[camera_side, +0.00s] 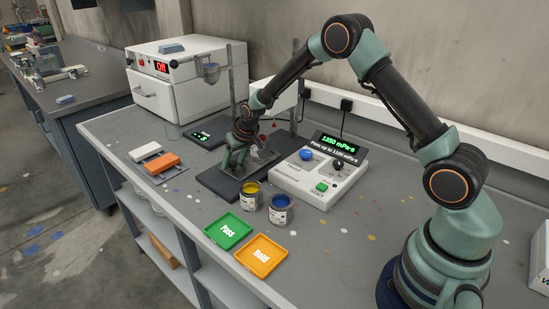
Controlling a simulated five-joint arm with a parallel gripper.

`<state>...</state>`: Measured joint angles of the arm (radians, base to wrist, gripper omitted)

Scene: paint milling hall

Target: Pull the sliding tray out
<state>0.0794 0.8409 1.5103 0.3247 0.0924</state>
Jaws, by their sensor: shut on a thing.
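A dark, flat piece, which looks like the sliding tray (222,187), lies low on the bench between the stand's posts and the grey control box. My gripper (236,166) is pointed down over this dark piece and shut at its upper side. The jaws are small and dark here, and the part between them is hidden. A grey metal piece shows just right of the jaws.
A yellow paint tin (251,196) and a blue paint tin (280,210) stand close in front. The control box (318,178) is to the right. The green Pass tray (229,231) and orange Hold tray (261,256) lie nearer. A white oven (188,82) stands behind left.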

